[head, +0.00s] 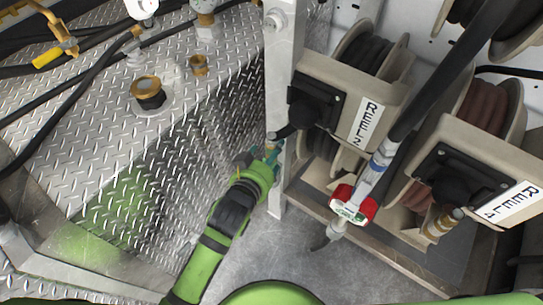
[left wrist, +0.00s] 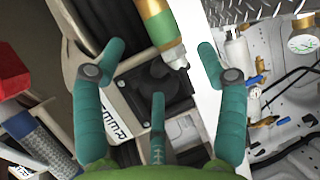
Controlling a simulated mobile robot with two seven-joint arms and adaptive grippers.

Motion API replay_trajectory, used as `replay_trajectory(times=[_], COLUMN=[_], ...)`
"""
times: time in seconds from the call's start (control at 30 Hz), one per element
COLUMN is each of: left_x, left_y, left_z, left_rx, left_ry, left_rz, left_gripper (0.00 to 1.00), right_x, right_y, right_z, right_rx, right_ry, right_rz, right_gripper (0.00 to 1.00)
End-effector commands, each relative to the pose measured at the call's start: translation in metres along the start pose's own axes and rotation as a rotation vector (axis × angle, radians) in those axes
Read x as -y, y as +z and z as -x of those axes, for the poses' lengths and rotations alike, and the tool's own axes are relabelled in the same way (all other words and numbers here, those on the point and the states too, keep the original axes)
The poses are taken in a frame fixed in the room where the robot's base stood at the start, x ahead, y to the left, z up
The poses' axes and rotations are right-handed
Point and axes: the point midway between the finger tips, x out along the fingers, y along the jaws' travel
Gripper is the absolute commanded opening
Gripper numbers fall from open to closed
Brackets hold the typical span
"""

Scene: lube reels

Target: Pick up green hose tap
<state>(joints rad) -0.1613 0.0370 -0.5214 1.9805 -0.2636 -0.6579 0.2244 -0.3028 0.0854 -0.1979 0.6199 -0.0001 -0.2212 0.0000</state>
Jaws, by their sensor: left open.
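The green hose tap (left wrist: 160,30) shows in the left wrist view as a gold cylinder with a green band and a pale metal nozzle pointing down the picture. My left gripper (left wrist: 160,62) is open, its teal fingers spread on both sides of the nozzle end, with a third finger below. I cannot tell whether any finger touches the tap. In the head view my left gripper (head: 269,152) is beside the pale post, left of the REEL 2 box. There it hides most of the tap. My right gripper is not in view.
The REEL 2 box (head: 345,97) and REEL 4 box (head: 470,165) stand to the right, with hose reels behind. A red and white fitting (head: 354,205) hangs between them. A pale post (head: 278,60) and a diamond-plate wall (head: 205,150) closely flank my left gripper. Grey floor (head: 310,265) lies below.

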Motion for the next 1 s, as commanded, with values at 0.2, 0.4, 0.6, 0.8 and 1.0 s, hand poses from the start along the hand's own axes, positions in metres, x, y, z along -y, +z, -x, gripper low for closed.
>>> replay_trajectory(times=[0.2, 0.4, 0.6, 0.8, 1.0], left_x=[0.003, 0.004, 0.004, 0.004, 0.004], left_y=[0.004, 0.008, 0.008, 0.008, 0.009], left_z=[-0.025, -0.051, -0.061, -0.060, -0.060], left_rx=[0.001, 0.000, 0.000, 0.000, 0.002], left_ry=[-0.001, -0.001, 0.000, 0.000, 0.000], left_rz=[-0.001, 0.000, 0.000, 0.000, -0.001], left_gripper=[0.73, 0.73, 0.73, 0.57, 0.00], right_x=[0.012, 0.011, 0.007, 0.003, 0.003], right_y=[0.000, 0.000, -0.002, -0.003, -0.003], right_z=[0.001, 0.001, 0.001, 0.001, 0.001], right_rx=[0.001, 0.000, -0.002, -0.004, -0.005], right_ry=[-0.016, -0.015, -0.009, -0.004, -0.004], right_rz=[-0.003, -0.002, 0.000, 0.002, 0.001], right_gripper=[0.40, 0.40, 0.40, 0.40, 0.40])
